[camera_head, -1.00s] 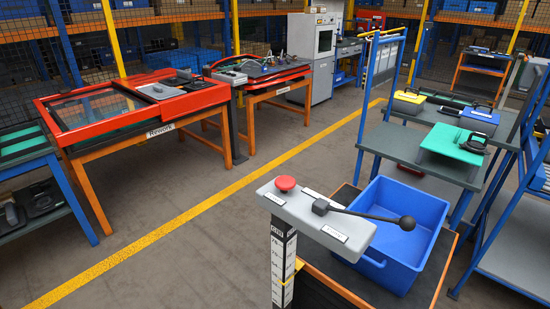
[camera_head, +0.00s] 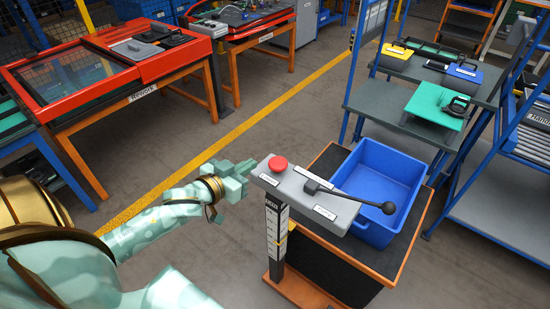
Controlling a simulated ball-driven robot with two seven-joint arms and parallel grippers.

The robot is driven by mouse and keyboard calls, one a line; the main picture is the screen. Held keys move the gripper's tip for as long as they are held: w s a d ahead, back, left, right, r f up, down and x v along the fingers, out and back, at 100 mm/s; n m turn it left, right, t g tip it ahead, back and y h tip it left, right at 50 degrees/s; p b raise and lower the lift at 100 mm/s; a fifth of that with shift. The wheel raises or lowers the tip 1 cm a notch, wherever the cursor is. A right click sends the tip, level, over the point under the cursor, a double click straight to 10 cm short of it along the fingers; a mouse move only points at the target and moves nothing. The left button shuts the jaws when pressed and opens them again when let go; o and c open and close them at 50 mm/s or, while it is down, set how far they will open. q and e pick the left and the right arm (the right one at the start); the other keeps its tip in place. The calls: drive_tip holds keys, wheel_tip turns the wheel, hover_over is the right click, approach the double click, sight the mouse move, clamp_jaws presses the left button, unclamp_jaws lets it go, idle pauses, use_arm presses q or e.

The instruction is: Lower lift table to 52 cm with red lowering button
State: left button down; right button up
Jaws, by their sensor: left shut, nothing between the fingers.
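The red lowering button (camera_head: 277,162) sits on the left end of the grey control panel (camera_head: 310,195), which also carries a black lever with a ball knob (camera_head: 388,208). A black-and-white height scale (camera_head: 275,232) runs down below the panel; its numbers are too small to read. The lift table (camera_head: 404,245) has a dark top with an orange edge and stands behind the panel. My left gripper (camera_head: 246,170) is shut and empty, just left of the panel's button end. Whether it touches the panel is unclear. My right gripper is not in view.
A blue bin (camera_head: 382,175) stands on the lift table. A red-topped Rework table (camera_head: 105,70) is at the upper left. A shelf unit with a green board (camera_head: 434,107) is behind on the right. Floor with a yellow line (camera_head: 240,128) is free between them.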

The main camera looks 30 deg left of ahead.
use_arm(q)
drive_tip(key=b, duration=0.2)
hover_over(271, 169)
drive_tip(key=shift+s+f, duration=0.2)
drive_tip(key=shift+f, duration=1)
drive_tip(key=shift+w+f, duration=0.25)
drive_tip(key=shift+f, duration=1)
drive_tip(key=shift+f+b, duration=0.5)
drive_tip(key=shift+f, duration=0.25)
